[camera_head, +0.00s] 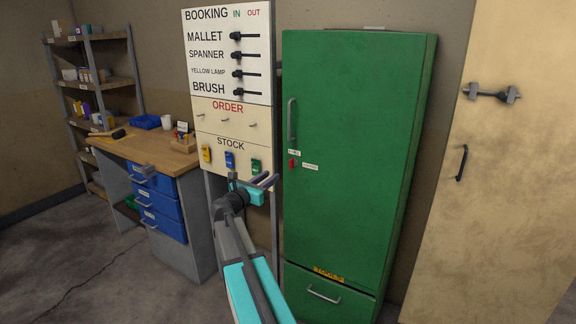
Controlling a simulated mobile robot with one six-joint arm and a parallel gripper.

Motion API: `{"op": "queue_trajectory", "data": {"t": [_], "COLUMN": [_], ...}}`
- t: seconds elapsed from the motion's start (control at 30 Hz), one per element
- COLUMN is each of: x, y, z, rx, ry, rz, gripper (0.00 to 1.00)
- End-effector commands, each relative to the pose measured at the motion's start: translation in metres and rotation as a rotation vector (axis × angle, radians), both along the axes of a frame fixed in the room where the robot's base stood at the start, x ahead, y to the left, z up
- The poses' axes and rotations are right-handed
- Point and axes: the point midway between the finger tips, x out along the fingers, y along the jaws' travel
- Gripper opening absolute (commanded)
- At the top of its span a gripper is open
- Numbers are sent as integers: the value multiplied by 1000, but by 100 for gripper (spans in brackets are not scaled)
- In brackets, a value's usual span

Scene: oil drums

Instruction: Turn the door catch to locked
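A small red catch (292,163) sits on the left side of the green cabinet door (350,130), below its handle (292,119). The catch looks upright. One small white label (294,152) is just above it and another (311,167) is to its right; their words are too small to read surely. The cabinet door looks closed. My gripper (269,181) is in front of the board, left of and slightly below the catch in the picture. Its two grey fingers look apart, with nothing visible between them.
A booking board (228,55) with several black sliders stands left of the cabinet. A wooden workbench (165,150) with blue drawers and a shelf rack (105,84) are further left. A tan door (500,180) with a grey bolt fitting (491,93) is at right.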

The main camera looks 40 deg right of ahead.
Motion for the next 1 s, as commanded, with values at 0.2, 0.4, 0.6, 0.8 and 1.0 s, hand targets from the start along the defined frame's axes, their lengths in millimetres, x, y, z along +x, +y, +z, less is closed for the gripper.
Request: {"op": "queue_trajectory", "data": {"t": [0.2, 0.4, 0.6, 0.8, 1.0], "x": [2, 7, 13, 18, 24], "y": [-7, -26, -51, -75, -98], "z": [0, 0, 0, 1, 1], "rx": [1, 2, 2, 1, 1], "ry": [-1, 0, 0, -2, -1], "rz": [-2, -3, -3, -4, -3], "gripper": [27, 27, 27, 27, 27]}}
